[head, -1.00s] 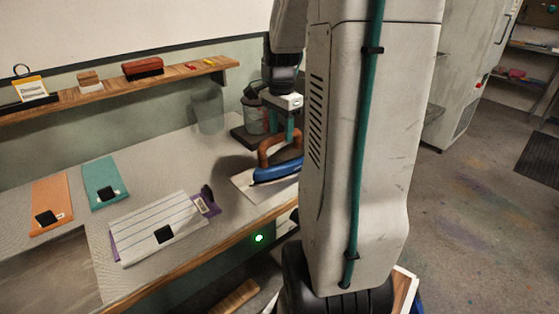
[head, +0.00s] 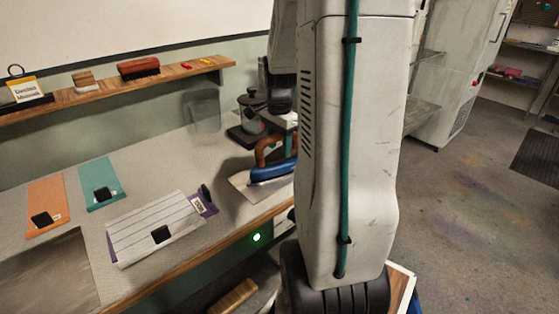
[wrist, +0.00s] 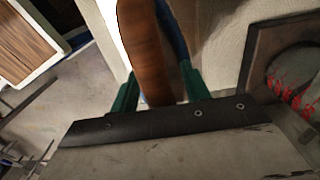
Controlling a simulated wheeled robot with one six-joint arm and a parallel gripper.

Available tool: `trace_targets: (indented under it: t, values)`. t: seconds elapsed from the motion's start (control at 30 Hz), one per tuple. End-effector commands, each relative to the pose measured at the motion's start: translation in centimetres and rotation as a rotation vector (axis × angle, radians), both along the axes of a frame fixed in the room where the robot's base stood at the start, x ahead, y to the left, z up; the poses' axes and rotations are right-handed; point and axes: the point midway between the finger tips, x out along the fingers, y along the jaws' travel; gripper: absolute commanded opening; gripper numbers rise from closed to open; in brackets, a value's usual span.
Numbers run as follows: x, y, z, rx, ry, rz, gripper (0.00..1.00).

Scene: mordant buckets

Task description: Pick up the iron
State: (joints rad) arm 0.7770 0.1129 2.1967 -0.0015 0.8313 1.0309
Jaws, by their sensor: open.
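The iron (head: 272,172) has a blue body and a brown wooden handle. It stands on a pale plate (head: 246,187) on the worktop, its right end hidden behind my arm in the head view. In the wrist view the iron's handle (wrist: 143,50) runs between the two green fingers of my gripper (wrist: 158,85), with part of the blue body behind it. The fingers are apart, one on each side of the handle; the right one looks close to it, and I cannot tell whether it touches. In the head view my arm mostly hides the gripper.
A lidded grey pot (head: 251,112) stands on a dark base behind the iron. A striped cloth (head: 160,225), an orange cloth (head: 47,200) and a teal cloth (head: 101,180) lie to the left. A wooden shelf (head: 100,91) runs along the wall. Open floor lies right.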

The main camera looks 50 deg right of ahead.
Motion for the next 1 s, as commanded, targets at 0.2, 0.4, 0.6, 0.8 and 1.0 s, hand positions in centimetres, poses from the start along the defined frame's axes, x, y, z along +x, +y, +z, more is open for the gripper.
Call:
trace_targets:
  t: [0.2,0.4,0.6,0.8,1.0]
  values:
    - [-0.01,0.0,-0.28,0.0,0.0,0.0,0.47]
    - [-0.01,0.0,-0.28,0.0,0.0,0.0,0.47]
    - [0.0,0.0,-0.27,0.0,0.0,0.0,0.0]
    - [0.0,0.0,-0.26,0.0,0.0,0.0,0.0]
    - [0.01,-0.01,-0.26,0.0,0.0,0.0,0.0]
